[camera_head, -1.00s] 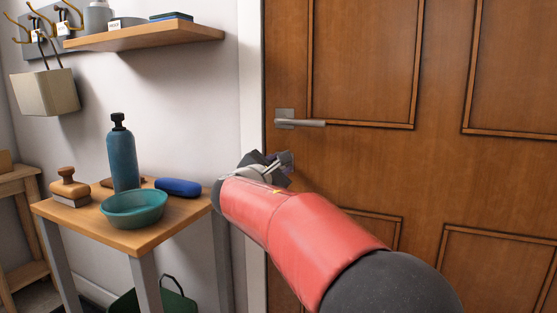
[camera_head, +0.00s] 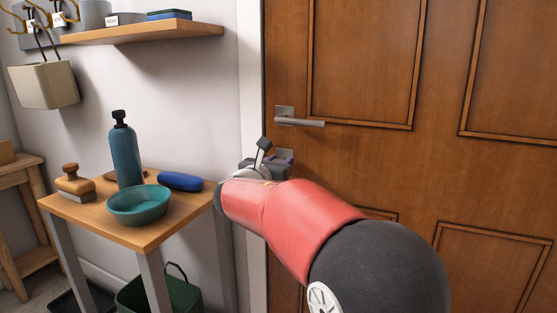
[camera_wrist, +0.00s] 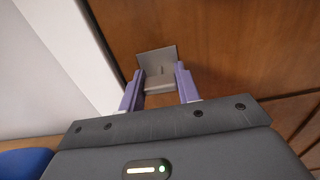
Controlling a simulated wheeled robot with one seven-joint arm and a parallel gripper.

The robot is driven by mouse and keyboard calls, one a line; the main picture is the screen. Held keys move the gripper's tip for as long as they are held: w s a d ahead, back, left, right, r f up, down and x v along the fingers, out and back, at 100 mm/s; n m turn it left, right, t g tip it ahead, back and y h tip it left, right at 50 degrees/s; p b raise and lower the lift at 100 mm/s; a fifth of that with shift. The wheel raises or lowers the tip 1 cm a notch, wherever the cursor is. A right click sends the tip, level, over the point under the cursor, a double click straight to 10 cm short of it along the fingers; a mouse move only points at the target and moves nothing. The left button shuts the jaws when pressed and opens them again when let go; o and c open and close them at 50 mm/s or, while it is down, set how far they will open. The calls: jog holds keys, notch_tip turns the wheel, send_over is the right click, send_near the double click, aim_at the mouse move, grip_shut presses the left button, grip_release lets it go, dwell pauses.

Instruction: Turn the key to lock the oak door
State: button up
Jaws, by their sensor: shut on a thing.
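The oak door (camera_head: 350,165) fills the right side of the head view, looks closed, and has a metal lever handle (camera_head: 300,120). In the wrist view a grey lock plate (camera_wrist: 156,57) sits on the door (camera_wrist: 225,45). A small grey key (camera_wrist: 158,85) stands out from the plate between the two purple fingers. My gripper (camera_wrist: 157,88) is shut on the key. In the head view my gripper (camera_head: 270,158) is just below the handle at the door's left edge, and my wrist and arm hide most of the key and lock.
A small wooden table (camera_head: 180,225) left of the door holds a teal bowl (camera_head: 139,207), a blue bottle (camera_head: 124,155), a brush (camera_head: 74,184) and a blue case (camera_head: 180,181). A wall shelf (camera_head: 150,33) is above. A green bin (camera_head: 165,298) stands below.

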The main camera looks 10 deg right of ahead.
dwell(0.4)
jog(key=o, duration=1)
jog(key=b+v, duration=0.1)
jog(key=v, duration=0.7)
